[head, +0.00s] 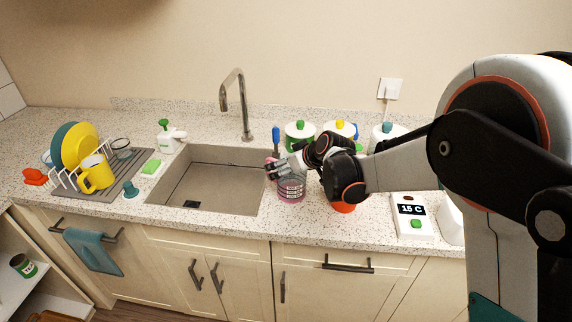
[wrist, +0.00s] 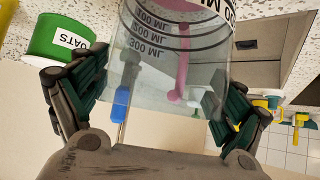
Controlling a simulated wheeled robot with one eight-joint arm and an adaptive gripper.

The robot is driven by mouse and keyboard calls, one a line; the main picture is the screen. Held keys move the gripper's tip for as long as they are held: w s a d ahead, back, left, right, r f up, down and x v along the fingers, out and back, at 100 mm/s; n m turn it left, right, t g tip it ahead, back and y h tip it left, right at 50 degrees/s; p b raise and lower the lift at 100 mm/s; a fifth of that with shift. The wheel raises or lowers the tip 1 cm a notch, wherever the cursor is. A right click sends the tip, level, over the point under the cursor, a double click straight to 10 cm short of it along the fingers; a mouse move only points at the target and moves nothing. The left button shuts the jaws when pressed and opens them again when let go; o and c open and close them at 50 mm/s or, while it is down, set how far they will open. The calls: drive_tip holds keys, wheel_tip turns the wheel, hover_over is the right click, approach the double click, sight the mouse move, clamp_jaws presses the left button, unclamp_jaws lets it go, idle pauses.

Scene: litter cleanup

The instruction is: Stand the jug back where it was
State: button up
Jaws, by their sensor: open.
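The jug is a clear measuring jug with dark volume marks and some pink on it. In the head view the jug (head: 291,190) stands upright on the counter, just right of the sink. My gripper (head: 279,168) is at its upper part. In the wrist view the jug (wrist: 165,55) fills the space between the fingers of my gripper (wrist: 175,105), which are open on either side of it. A pink strip shows on or through the jug. I cannot tell whether either finger touches the jug.
The sink (head: 213,187) lies left of the jug. A blue-handled tool (head: 276,140) stands close behind. An orange item (head: 343,207) is under my wrist.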

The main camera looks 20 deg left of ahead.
drive_tip(key=p+v, duration=0.2)
drive_tip(key=v, duration=0.5)
drive_tip(key=shift+r, duration=0.3)
drive_tip(key=shift+d, duration=0.15)
drive_tip(key=shift+o, duration=0.8)
drive_tip(key=shift+s+d+r, duration=0.1)
drive_tip(key=p+v, duration=0.3)
drive_tip(key=v, duration=0.5)
drive_tip(key=shift+d+r+p, duration=0.25)
drive_tip(key=shift+r+p, duration=0.05)
drive_tip(key=shift+p, duration=0.1)
drive_tip(key=shift+s, duration=0.15)
